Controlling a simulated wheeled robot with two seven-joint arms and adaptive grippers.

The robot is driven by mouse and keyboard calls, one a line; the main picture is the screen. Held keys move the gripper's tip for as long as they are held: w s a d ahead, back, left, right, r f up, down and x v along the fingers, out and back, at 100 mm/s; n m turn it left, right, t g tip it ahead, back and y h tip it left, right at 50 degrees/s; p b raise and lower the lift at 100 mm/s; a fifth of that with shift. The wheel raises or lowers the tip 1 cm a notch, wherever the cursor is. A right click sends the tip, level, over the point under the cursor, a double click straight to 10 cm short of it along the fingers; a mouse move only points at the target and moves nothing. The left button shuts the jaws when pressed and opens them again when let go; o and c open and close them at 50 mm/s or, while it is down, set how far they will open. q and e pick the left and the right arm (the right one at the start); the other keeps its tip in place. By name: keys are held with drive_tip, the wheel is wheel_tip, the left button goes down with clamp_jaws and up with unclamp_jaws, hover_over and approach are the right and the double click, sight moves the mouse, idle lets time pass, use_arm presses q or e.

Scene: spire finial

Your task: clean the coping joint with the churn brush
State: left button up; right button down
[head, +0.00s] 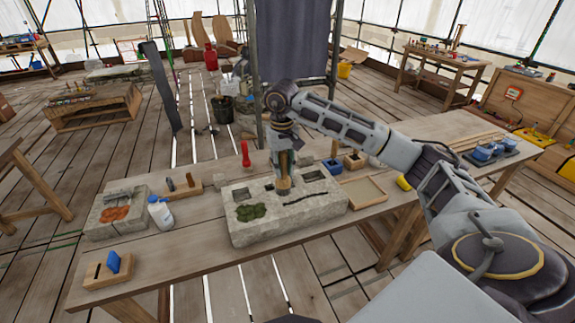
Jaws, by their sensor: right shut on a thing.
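My right gripper (284,158) points down over the pale stone coping block (270,233) on the workbench. It is shut on a wooden-handled brush, which I take to be the churn brush (284,183). The brush is upright, its lower end at or just above the block's top; I cannot tell whether it touches. A dark line, apparently the coping joint (306,196), runs across the top just right of the brush. The block also has a patch of green moss (250,212) and square recesses (241,194). My left gripper is not in view.
On the bench (190,255) stand a white bottle (160,212), a stone with an orange patch (114,213), a slotted wooden holder with a blue piece (107,268), a shallow wooden tray (363,190) and a red-handled tool (245,154). The bench front between holder and block is clear.

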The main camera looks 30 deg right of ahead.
sight(283, 179)
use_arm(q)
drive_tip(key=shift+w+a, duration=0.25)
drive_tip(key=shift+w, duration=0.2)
use_arm(e)
drive_tip(key=shift+f, duration=0.15)
